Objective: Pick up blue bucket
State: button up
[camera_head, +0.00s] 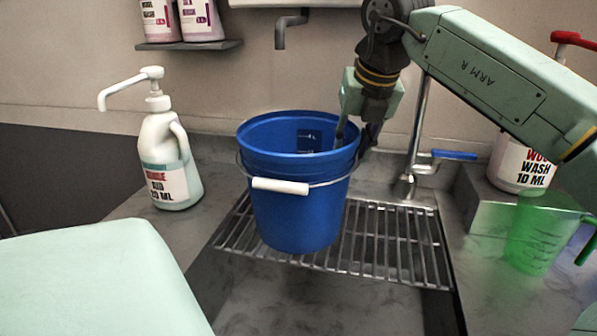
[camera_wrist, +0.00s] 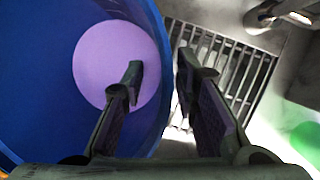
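The blue bucket (camera_head: 300,215) stands upright on a metal grate, its white-gripped wire handle (camera_head: 281,187) hanging down the front. My gripper (camera_head: 355,137) is at the bucket's right rim, pointing down. In the wrist view, the bucket's blue wall (camera_wrist: 45,75) fills the left side, with a round purple area inside it. There my gripper (camera_wrist: 158,75) straddles the wall, one finger inside and one outside. The fingers stand apart with a gap beside the wall, so it looks open. Where the outer finger overlaps the rim, contact is hard to tell.
The metal grate (camera_head: 395,248) spans a dark basin. A white pump bottle (camera_head: 168,165) stands left of the bucket. A tap (camera_head: 415,150) with a blue lever rises behind right. A green jug (camera_head: 540,235) and another pump bottle (camera_head: 520,165) stand right. A pale green surface (camera_head: 95,280) is front left.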

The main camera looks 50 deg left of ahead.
jog(key=shift+a+f, duration=0.15)
jog(key=shift+f, duration=0.25)
grip_shut()
dwell(0.8)
jog(key=shift+r, duration=0.2)
